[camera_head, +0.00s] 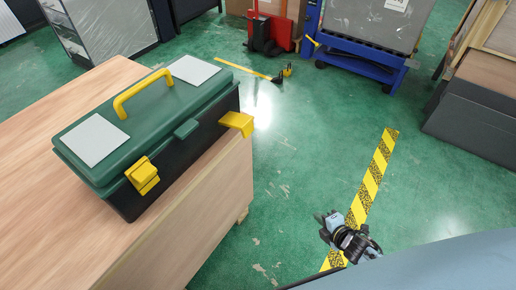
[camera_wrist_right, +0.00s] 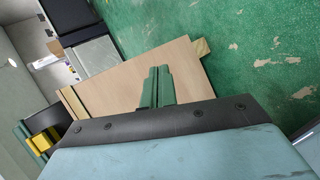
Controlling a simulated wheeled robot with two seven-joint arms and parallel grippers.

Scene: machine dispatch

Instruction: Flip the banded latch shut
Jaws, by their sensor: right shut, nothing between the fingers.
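The toolbox (camera_head: 150,128) stands on the wooden table, with a green lid, dark body, yellow handle (camera_head: 143,93) and two yellow latches on its front. The left latch (camera_head: 143,175) lies tilted against the front near the lid's edge. The right latch (camera_head: 238,124) sticks outward from the box. I cannot make out which latch carries a band. My right gripper (camera_head: 332,226) is shut and empty, over the floor to the right of the table, well apart from the box. Its fingers show in the right wrist view (camera_wrist_right: 157,88). My left gripper is out of view.
The wooden table (camera_head: 40,215) fills the left, its right edge close to the box. Green floor with a yellow striped strip (camera_head: 375,175) lies open to the right. A blue cart (camera_head: 365,55) and a dark-sided crate (camera_head: 475,115) stand farther back.

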